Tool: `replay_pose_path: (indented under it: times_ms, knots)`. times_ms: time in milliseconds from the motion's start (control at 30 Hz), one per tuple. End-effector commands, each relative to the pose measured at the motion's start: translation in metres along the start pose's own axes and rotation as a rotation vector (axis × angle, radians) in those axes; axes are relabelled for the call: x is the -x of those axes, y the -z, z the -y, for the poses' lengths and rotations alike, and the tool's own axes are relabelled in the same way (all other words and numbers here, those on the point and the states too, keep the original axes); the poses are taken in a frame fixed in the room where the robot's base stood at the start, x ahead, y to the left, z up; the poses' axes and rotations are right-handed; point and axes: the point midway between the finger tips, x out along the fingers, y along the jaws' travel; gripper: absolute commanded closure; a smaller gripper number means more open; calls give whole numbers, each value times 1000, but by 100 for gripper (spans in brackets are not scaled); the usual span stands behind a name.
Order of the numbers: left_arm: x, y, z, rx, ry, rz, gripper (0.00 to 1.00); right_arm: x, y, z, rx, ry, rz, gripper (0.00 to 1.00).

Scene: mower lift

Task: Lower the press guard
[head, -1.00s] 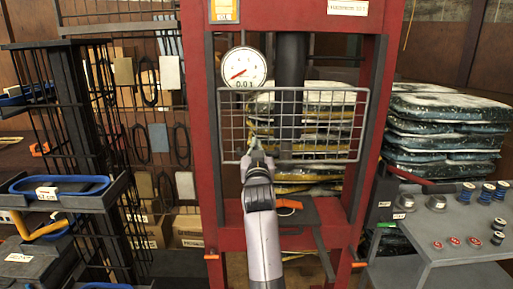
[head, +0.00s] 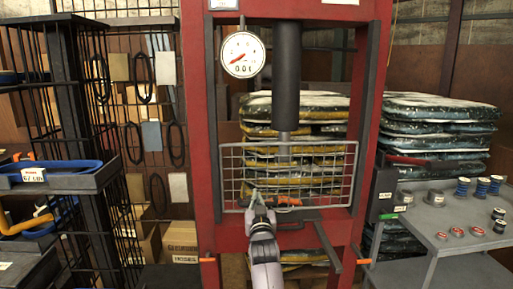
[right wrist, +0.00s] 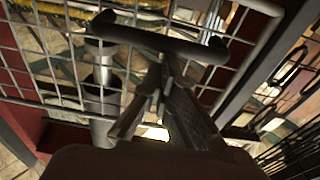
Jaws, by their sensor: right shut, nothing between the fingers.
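The press guard (head: 320,178) is a grey wire-mesh panel hanging across the front of the red press frame. Its lower edge is near the press bed, and the ram's lower end shows behind its upper part. My right gripper (head: 256,196) is at the guard's lower left part, shut with nothing between its fingers. In the right wrist view the gripper (right wrist: 163,85) points at a dark handle bar (right wrist: 160,38) in front of the mesh; I cannot tell whether they touch. My left gripper is not in view.
A round gauge (head: 243,54) and the dark ram (head: 286,80) are above the guard. Black wire racks (head: 75,130) with trays stand at the left. Wrapped stacks (head: 440,130) are behind the press.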

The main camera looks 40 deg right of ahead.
Motion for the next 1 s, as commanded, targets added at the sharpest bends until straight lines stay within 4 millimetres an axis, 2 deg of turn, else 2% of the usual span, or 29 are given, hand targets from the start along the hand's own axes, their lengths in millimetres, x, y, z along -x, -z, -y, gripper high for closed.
replay_pose_path:
  times_ms: [33,133,400,800,867,1000]
  knots:
    - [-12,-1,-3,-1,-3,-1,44,2,-15,0,0,0,0,100]
    - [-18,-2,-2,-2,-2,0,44,4,-27,0,0,0,-1,100]
    - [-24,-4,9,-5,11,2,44,5,-38,0,0,0,-2,100]
    - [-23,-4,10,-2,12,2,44,5,-39,1,0,1,3,100]
    - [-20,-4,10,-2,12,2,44,4,-36,1,0,1,3,100]
    - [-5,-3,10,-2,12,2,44,-3,-16,-1,1,1,-3,100]
